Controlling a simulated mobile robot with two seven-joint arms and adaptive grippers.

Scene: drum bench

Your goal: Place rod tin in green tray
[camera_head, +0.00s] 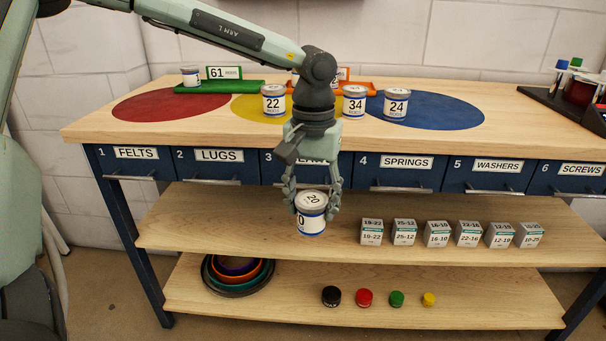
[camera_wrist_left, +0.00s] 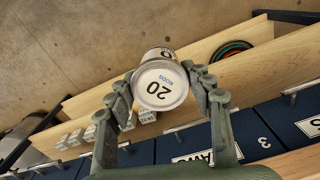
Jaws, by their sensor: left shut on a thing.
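The rod tin, white with a blue band and "20 RODS" on its lid, is in the head view (camera_head: 311,205) and the left wrist view (camera_wrist_left: 160,86). My left gripper (camera_head: 312,203) points down with its fingers shut around the tin's sides. The tin is in front of the drawers, by the upper shelf; I cannot tell whether its base touches the shelf. In the wrist view the gripper's fingers (camera_wrist_left: 162,92) lie on both sides of the lid. The green tray (camera_head: 219,87) is on the bench top at the back left, with a small tin (camera_head: 191,75) at its left end.
Tins marked 22 (camera_head: 274,100), 34 (camera_head: 354,102) and 24 (camera_head: 396,104) stand on the bench top. An orange tray (camera_head: 364,86) is behind them. Small boxes (camera_head: 404,232) line the upper shelf. Nested bowls (camera_head: 238,274) and coloured caps (camera_head: 364,297) are below. Red bench patch (camera_head: 165,106) is clear.

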